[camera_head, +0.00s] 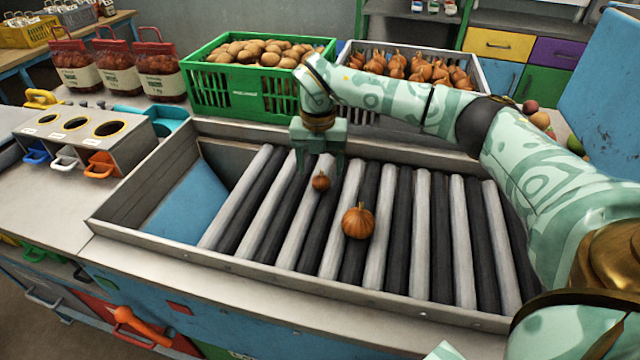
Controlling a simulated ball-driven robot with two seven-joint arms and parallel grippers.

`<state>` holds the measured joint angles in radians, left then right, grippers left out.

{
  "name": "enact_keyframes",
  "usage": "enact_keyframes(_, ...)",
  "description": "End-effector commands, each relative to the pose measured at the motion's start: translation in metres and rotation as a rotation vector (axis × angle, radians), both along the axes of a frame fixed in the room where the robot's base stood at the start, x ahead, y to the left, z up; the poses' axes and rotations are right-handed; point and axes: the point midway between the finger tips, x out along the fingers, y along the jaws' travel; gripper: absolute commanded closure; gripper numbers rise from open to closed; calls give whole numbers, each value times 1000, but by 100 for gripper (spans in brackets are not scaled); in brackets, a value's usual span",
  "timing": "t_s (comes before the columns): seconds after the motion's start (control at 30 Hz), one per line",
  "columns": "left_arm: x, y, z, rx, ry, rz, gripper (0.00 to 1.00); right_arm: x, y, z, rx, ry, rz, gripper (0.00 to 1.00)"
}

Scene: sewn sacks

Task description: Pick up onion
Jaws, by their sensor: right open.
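Two onions lie on the roller bed. The smaller onion (320,181) is on the rollers just below my right gripper. The larger onion (358,221) lies nearer and to the right of it. My right gripper (320,170) points down over the smaller onion, its fingers apart on either side; I cannot tell whether they touch it. More onions (432,74) fill a metal crate behind the rollers, partly hidden by my right arm. My left gripper is not in view.
A green crate (222,98) of potatoes stands behind the rollers. Filled red sacks (116,72) stand at the back left. A box with round holes (75,127) sits at left. Metal rims edge the roller bed (425,240); its right part is clear.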

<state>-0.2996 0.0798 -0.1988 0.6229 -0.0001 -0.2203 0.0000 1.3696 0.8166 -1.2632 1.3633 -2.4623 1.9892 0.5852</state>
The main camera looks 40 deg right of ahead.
Motion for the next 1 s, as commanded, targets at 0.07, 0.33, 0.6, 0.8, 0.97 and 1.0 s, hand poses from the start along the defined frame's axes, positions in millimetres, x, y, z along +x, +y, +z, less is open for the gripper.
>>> enact_keyframes(0.07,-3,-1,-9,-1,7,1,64,-3,1,-20,0,6,1,36)
enact_keyframes(0.33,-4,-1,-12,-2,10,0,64,-3,1,-35,-1,1,0,36)
enact_keyframes(0.6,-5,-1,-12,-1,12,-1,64,-3,1,-35,-1,1,0,84)
enact_keyframes(0.8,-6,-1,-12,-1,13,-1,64,-3,1,-35,-1,1,1,84)
enact_keyframes(0.97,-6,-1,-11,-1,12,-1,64,-3,1,-33,-1,1,1,84)
enact_keyframes(1.0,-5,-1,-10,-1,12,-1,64,-3,1,-31,-1,-1,1,84)
